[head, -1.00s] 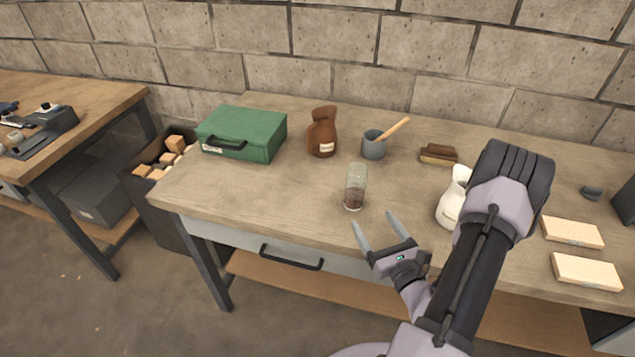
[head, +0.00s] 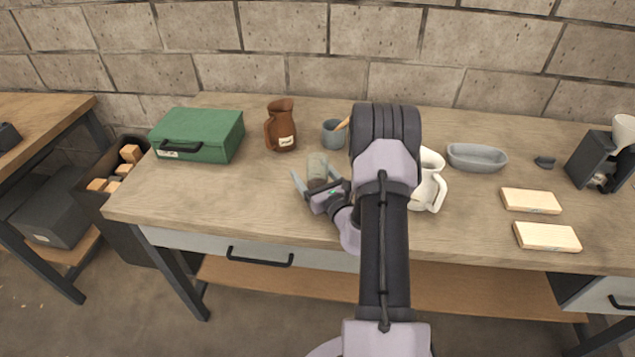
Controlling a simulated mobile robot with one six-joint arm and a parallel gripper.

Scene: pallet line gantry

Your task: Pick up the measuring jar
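The fingers are low, near the bench top. I cannot tell whether either finger touches the glass.
Behind the jar stand a brown jug (head: 281,128) and a grey mortar (head: 333,137). A green case (head: 198,136) lies left. A white pitcher (head: 427,182), partly behind my arm, a grey bowl (head: 477,157) and wooden blocks (head: 530,201) are right. The bench's front left is clear.

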